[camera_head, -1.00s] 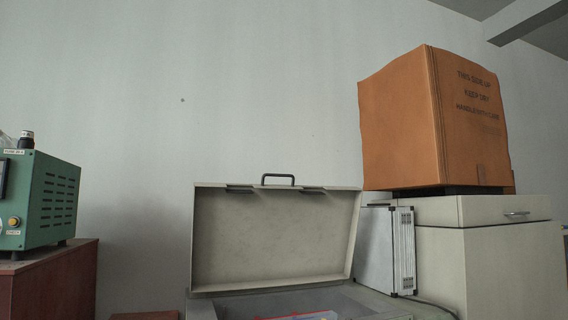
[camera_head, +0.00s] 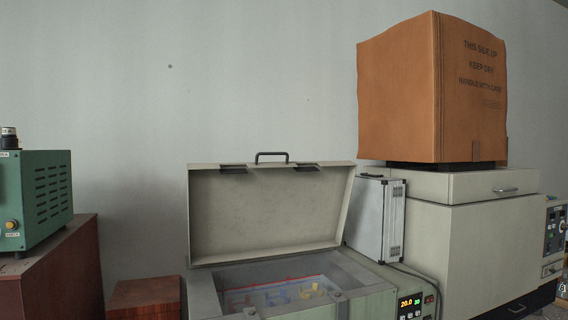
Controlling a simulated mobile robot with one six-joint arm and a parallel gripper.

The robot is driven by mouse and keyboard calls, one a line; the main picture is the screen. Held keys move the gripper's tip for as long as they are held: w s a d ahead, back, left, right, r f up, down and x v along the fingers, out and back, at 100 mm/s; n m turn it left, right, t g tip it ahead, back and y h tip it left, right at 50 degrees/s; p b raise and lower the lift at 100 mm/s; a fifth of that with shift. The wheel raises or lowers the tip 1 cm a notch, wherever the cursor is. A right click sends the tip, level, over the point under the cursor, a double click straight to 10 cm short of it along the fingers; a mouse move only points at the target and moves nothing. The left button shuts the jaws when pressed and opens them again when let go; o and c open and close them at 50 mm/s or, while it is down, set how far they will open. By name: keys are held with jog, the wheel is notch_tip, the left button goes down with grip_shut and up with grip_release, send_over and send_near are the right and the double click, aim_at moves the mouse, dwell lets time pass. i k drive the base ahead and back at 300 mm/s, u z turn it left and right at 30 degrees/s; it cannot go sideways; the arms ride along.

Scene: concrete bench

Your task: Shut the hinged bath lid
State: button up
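The bath (camera_head: 372,303) is a pale green-grey box with a lit display at its front right. Its hinged lid (camera_head: 265,212) stands open, raised nearly upright along the back edge, with its inner face toward me. A dark handle (camera_head: 271,156) sits on the lid's top edge. Inside the open basin are a red line and small blue and yellow items, partly seen. My gripper is not in view.
A silver case (camera_head: 378,218) stands just right of the lid. A large orange carton (camera_head: 432,90) rests on a pale cabinet (camera_head: 475,235) at the right. A green instrument (camera_head: 36,200) sits on a reddish cabinet at the left. A lower brown box (camera_head: 145,296) stands left of the bath.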

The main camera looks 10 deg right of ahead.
aim_at(240, 211)
jog(key=u, duration=0.1)
jog(key=k, duration=0.5)
jog(key=z, duration=1.45)
jog(key=i, duration=1)
jog(key=u, duration=1.35)
jog(key=i, duration=1)
